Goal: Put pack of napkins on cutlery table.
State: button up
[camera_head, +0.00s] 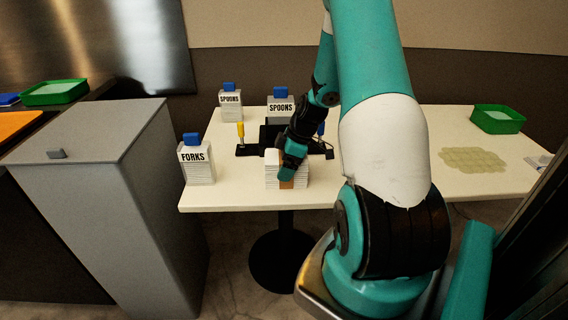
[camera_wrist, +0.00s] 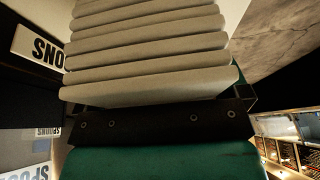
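The pack of napkins (camera_head: 272,180), a white layered stack with a brown band at its front, appears to rest upright near the front edge of the cutlery table (camera_head: 235,196). My gripper (camera_head: 290,168) is at the pack, its teal end covering part of the pack's upper front. In the wrist view the pack's folded layers (camera_wrist: 150,60) fill the upper middle, right up against the dark bar of my gripper. The fingertips are hidden, so I cannot tell whether they press on the pack or stand apart from it.
A FORKS box (camera_head: 198,165) stands to the left. Two SPOONS boxes (camera_head: 231,106) (camera_head: 281,106) stand behind. A black stand with a yellow-handled item (camera_head: 241,132) is just behind the pack. A green tray (camera_head: 497,120) sits at the far right. A grey cabinet (camera_head: 110,150) borders the left.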

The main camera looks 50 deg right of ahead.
jog(key=shift+o, duration=0.2)
jog(key=v, duration=1.2)
jog(key=shift+r, duration=0.15)
jog(key=w+a+r+g+y, duration=0.1)
jog(key=a+r, duration=0.3)
jog(key=a, duration=0.8)
jog(key=w+a+r+g, duration=0.1)
jog(key=a+r, duration=0.3)
jog(key=a, duration=0.8)
jog(key=s+a+r+m+g, duration=0.1)
jog(key=s+a+r, duration=0.2)
jog(key=s+a, duration=1.2)
jog(key=shift+a, duration=0.95)
